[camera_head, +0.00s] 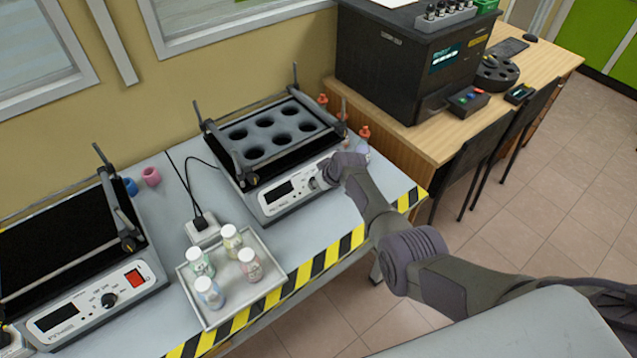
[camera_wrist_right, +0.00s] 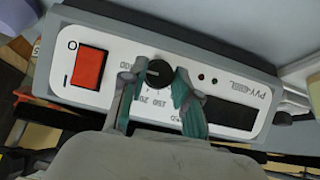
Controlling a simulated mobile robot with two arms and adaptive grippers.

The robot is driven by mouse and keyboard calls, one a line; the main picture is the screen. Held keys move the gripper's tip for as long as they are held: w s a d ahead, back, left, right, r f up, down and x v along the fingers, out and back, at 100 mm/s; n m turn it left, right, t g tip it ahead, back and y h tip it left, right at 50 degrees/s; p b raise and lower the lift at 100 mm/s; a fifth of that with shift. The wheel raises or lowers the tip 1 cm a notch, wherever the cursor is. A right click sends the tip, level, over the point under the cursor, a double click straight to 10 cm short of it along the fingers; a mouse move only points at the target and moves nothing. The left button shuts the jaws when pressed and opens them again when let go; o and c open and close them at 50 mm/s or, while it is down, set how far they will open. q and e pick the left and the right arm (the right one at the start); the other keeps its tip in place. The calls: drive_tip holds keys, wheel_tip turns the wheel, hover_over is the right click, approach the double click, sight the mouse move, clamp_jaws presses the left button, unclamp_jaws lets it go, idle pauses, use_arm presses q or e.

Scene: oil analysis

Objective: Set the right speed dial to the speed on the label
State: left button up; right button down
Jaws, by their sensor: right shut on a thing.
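The right shaker (camera_head: 258,150) stands on the grey bench with a holed black rack on top and a white control panel (camera_head: 283,194). Its black round speed dial (camera_wrist_right: 158,73) shows in the wrist view, upside down, with printed numbers around it. My right gripper (camera_wrist_right: 157,82) has one finger on each side of the dial and is shut on it. In the head view the right gripper (camera_head: 326,178) covers most of the dial. The panel's dark display (camera_wrist_right: 228,113) shows no readable digits. A speed label is not readable. My left gripper is not in view.
A red rocker switch (camera_wrist_right: 89,68) sits beside the dial. A second shaker (camera_head: 95,305) stands at the left. A tray (camera_head: 212,322) with several capped bottles lies in front. A black analyser (camera_head: 405,60) stands on the wooden desk behind right.

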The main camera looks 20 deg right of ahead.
drive_tip(key=shift+s+f, duration=0.1)
idle(0.5)
drive_tip(key=c, duration=0.9)
unclamp_jaws()
drive_tip(key=shift+o, duration=0.2)
drive_tip(key=v, duration=1.2)
drive_tip(key=shift+d, duration=0.15)
